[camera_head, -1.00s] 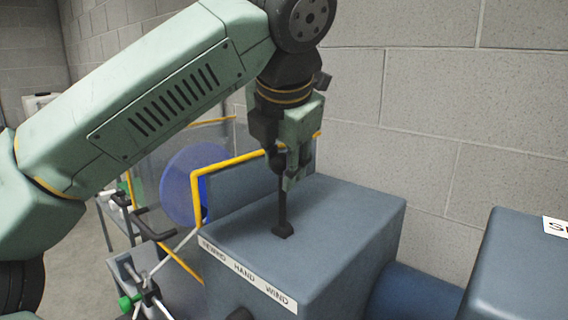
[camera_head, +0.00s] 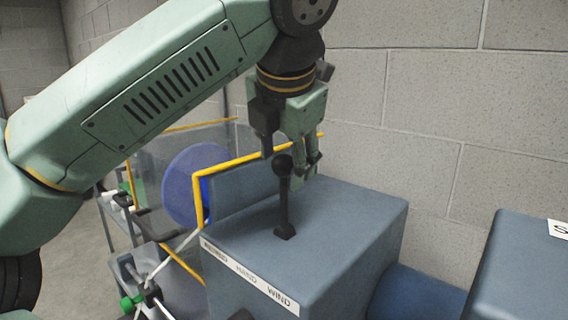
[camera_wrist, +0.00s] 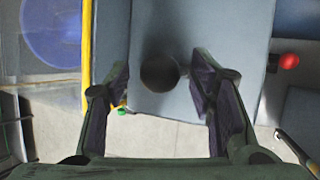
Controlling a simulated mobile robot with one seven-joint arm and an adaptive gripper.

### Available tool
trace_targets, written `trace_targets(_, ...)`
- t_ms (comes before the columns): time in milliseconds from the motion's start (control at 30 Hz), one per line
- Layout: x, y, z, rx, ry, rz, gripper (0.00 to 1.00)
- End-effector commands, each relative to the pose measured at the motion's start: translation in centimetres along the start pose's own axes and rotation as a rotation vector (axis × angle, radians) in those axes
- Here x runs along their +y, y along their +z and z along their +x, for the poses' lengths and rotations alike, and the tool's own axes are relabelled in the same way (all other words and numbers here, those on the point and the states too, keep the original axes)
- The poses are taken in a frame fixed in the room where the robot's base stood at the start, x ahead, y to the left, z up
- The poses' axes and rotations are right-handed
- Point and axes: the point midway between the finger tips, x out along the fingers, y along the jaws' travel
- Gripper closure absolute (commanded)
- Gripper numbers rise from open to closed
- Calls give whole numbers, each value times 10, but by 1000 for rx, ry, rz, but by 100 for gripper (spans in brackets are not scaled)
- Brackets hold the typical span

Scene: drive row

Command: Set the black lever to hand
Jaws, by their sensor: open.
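The black lever (camera_head: 284,205) stands nearly upright on top of a blue-grey housing (camera_head: 345,215), with a round knob at its top. The label strip (camera_head: 250,276) on the front edge carries words including HAND in the middle and WIND at the right; the left word is hard to read. The lever stands by the HAND part of the strip. My gripper (camera_head: 290,160) is open, behind and around the height of the knob. In the wrist view the knob (camera_wrist: 160,72) shows between and beyond the two spread fingers (camera_wrist: 160,95); I cannot tell that either touches it.
A yellow-framed clear guard (camera_head: 197,195) and a blue disc (camera_head: 190,185) stand left of the housing. Another blue-grey housing (camera_head: 520,275) is at the right. A red knob (camera_wrist: 289,61) shows in the wrist view. A block wall is behind.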

Motion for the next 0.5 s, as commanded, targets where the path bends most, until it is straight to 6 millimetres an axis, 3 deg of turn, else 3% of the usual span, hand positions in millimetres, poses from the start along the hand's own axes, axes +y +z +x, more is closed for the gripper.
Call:
trace_targets(300, 0, 1, -50, -4, 0, 0, 50)
trace_targets(500, 0, 0, -58, -1, 0, 0, 50)
